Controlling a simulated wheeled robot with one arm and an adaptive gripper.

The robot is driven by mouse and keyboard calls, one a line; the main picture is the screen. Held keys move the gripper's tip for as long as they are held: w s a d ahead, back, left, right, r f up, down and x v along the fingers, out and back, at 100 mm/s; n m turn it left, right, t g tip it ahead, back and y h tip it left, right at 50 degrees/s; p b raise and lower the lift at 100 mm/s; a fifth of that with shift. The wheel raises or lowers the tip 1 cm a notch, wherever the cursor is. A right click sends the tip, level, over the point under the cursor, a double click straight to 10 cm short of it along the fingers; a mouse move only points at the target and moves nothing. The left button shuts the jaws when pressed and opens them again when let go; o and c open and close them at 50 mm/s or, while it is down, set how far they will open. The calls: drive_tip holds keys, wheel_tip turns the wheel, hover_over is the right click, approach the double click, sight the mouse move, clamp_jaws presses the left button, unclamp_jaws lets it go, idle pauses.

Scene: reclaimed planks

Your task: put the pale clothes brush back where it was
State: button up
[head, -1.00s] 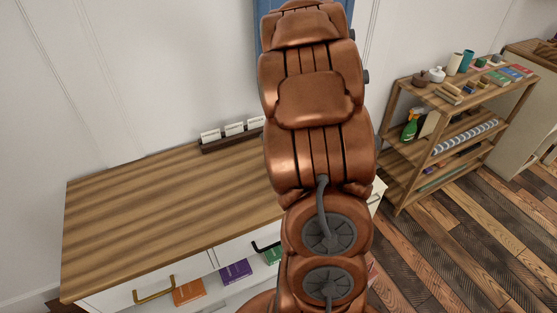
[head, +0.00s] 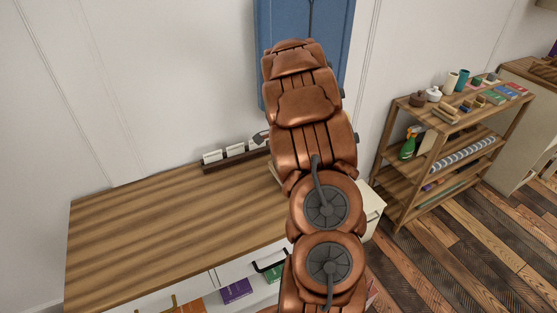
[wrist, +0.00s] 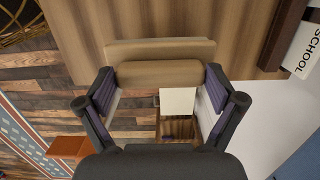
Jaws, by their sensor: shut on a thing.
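The pale clothes brush (wrist: 160,73) shows in the wrist view as a tan wooden block lying across the gap between my fingers. My gripper (wrist: 160,98) is shut on it, with one dark finger at each end. A paler tan strip (wrist: 160,48) shows just beyond the block; I cannot tell whether it is part of the brush. The wooden counter top (head: 165,222) lies beyond it in the wrist view. In the head view my arm hides most of the gripper and the brush.
A dark holder with white label cards (head: 235,152) stands at the counter's back edge; one card reads "SCHOOL" in the wrist view. A blue panel (head: 300,25) is on the wall behind. The counter's left part is clear. A wooden shelf unit (head: 440,150) with several items stands right.

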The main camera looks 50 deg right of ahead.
drive_tip(key=shift+w+d+f+p, duration=0.1)
drive_tip(key=shift+w+d+p, duration=0.35)
drive_tip(key=shift+w, duration=0.5)
drive_tip(key=shift+w+d+f+p, duration=0.1)
drive_tip(key=shift+w+d+p, duration=0.1)
drive_tip(key=shift+w+d, duration=0.6)
drive_tip(key=shift+w+a+f+p, duration=0.1)
drive_tip(key=shift+f+p, duration=0.35)
drive_tip(key=shift+f, duration=0.45)
drive_tip(key=shift+w+a+f+p, duration=0.1)
drive_tip(key=shift+f+p, duration=0.3)
drive_tip(key=shift+f, duration=0.5)
drive_tip(key=o, duration=1)
wheel_tip(320, 180, up, 12)
drive_tip(key=d+b, duration=0.1)
drive_tip(key=b, duration=0.2)
drive_tip(key=shift+s, duration=0.2)
